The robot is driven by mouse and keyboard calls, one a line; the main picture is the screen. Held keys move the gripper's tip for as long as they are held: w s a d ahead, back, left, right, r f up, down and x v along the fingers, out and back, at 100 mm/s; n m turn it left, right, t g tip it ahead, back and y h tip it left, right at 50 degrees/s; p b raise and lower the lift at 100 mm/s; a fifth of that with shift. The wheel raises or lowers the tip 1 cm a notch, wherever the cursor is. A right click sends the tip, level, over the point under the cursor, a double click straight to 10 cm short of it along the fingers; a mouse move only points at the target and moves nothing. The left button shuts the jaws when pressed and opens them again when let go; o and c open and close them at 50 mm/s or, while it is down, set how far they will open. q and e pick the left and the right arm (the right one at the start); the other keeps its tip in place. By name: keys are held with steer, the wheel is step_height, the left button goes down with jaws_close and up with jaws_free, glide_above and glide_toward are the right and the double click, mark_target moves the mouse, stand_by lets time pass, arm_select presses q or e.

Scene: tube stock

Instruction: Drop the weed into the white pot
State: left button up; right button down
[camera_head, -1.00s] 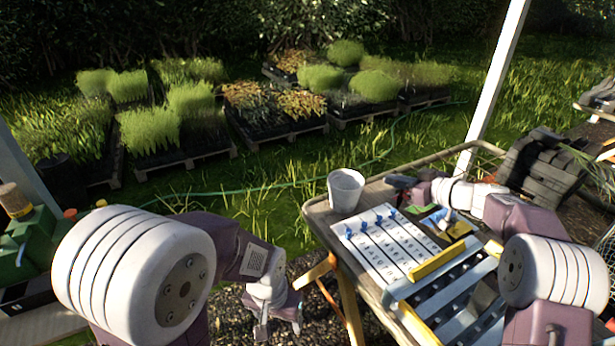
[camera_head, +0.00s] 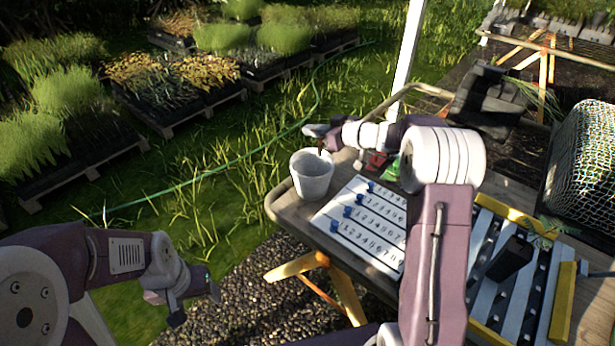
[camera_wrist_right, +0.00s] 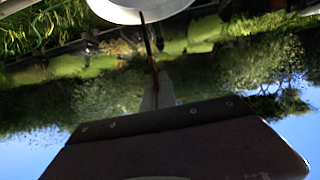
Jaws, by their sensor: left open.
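The white pot (camera_head: 312,180) stands upright at the table's far left corner; its rim also shows at the top of the right wrist view (camera_wrist_right: 140,10). My right gripper (camera_head: 316,131) is above the pot's rim, seen edge-on. In the right wrist view a thin dark, reddish strip (camera_wrist_right: 149,40) extends from the gripper toward the pot; I cannot tell whether it is the weed or a finger. I cannot make out the weed clearly. My left gripper (camera_head: 192,300) is open and empty, off the table's left side over the gravel.
A white numbered board (camera_head: 360,225) lies beside the pot. A slatted rack (camera_head: 490,290) with yellow edges holds a black pot (camera_head: 510,258) and a small green plant (camera_head: 540,232). A mesh-covered crate (camera_head: 583,165) stands at right. Grass lies beyond the table.

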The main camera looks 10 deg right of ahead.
step_height(320, 180, down, 6)
steer(key=b, duration=0.1)
steer(key=shift+a+b, duration=0.15)
steer(key=shift+b, duration=0.15)
steer(key=shift+w, duration=0.1)
steer(key=c, duration=1.6)
jaws_free()
steer(key=b+v, duration=0.1)
steer(key=v, duration=0.8)
